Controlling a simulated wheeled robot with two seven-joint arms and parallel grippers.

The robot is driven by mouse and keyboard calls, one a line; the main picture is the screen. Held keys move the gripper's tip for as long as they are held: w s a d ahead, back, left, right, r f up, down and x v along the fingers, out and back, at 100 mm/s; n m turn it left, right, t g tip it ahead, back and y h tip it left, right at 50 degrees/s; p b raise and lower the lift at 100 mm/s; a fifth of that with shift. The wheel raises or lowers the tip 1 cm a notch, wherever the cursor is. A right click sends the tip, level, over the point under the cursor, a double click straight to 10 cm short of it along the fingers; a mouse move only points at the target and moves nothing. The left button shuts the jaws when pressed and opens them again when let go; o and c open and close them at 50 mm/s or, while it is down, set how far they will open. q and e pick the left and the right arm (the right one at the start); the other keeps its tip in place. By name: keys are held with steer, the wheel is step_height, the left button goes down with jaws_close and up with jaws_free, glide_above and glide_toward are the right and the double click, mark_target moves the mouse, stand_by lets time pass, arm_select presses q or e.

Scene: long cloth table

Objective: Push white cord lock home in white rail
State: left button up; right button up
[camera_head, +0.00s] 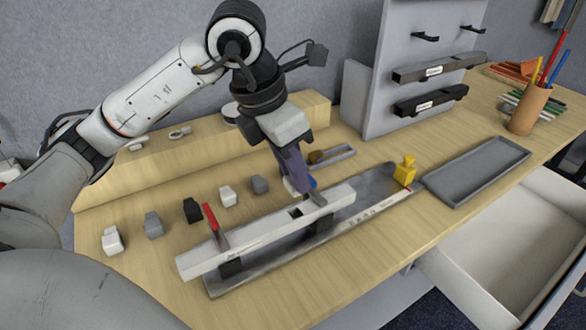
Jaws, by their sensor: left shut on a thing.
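The white rail (258,234) lies diagonally across the table on dark supports over a long grey base. A dark slot shows in its top near the right half. My left gripper (304,188) reaches down from above, with its fingertips at the rail's far edge beside that slot. It is shut on a small piece, and a white bit, apparently the white cord lock (290,187), shows at the fingers. The fingers hide most of it, so I cannot tell whether it touches the slot. My right gripper is not in view.
Several small blocks, white (112,241), grey, and black (192,210), stand in a row left of the rail. A red lever (211,217) rises at the rail and a yellow clamp (405,171) at the base's far end. An empty grey tray (478,172) lies right.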

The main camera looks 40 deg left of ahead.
mark_target(289, 179)
arm_select(q)
steer(key=shift+f+b, duration=1.55)
steer(key=shift+f, duration=0.55)
steer(key=shift+f+b, duration=1.35)
steer(key=shift+b, duration=0.1)
steer(key=o, duration=1.1)
steer(key=shift+o, duration=0.2)
